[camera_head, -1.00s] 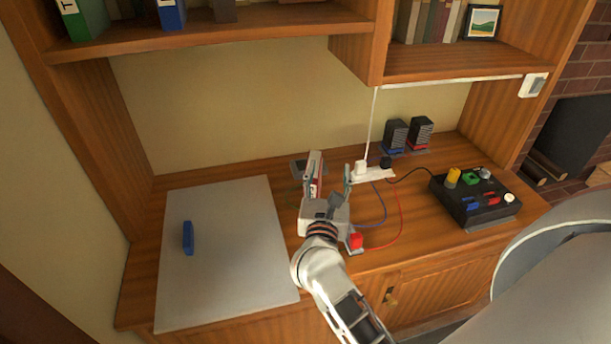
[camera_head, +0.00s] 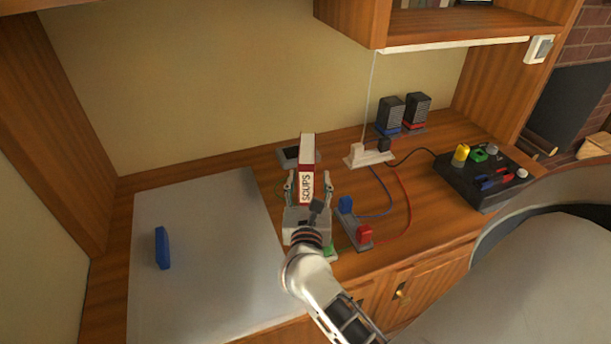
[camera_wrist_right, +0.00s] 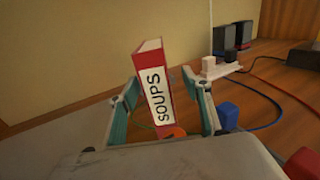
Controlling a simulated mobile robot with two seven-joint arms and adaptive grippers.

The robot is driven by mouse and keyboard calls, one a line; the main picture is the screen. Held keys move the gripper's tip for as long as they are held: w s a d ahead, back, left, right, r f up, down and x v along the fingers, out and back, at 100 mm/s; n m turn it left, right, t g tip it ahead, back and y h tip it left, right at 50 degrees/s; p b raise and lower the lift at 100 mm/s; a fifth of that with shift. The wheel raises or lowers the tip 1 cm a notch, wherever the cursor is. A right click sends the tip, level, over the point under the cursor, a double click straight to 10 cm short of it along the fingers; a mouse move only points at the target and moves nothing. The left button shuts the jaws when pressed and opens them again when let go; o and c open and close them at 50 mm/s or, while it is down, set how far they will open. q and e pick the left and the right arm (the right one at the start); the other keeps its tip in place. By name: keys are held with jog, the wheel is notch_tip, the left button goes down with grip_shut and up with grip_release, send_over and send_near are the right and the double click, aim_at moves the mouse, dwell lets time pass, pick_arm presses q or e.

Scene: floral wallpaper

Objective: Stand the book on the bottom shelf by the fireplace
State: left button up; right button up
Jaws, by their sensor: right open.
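The red book (camera_head: 306,172) marked SOUPS stands upright on the desktop, its spine facing my right gripper; it also shows in the right wrist view (camera_wrist_right: 155,100). My right gripper (camera_head: 309,190) is open, with one finger on each side of the book. In the wrist view gaps show between the book and both fingers (camera_wrist_right: 166,108). The shelf compartment (camera_head: 455,27) nearest the brick fireplace (camera_head: 587,72) is at the upper right, mostly cut off by the top edge. My left gripper is not in view.
A white power strip (camera_head: 370,155), cables and a blue-and-red connector block (camera_head: 355,228) lie right of the gripper. A black control box (camera_head: 485,182) and two dark ribbed units (camera_head: 403,112) stand further right. A grey board (camera_head: 205,265) with a blue handle covers the left.

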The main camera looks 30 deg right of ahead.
jog(key=x, duration=0.7)
jog(key=shift+w+a+r+p, duration=0.15)
jog(key=shift+w+r+p, duration=0.15)
jog(key=shift+r+p, duration=0.1)
grip_shut()
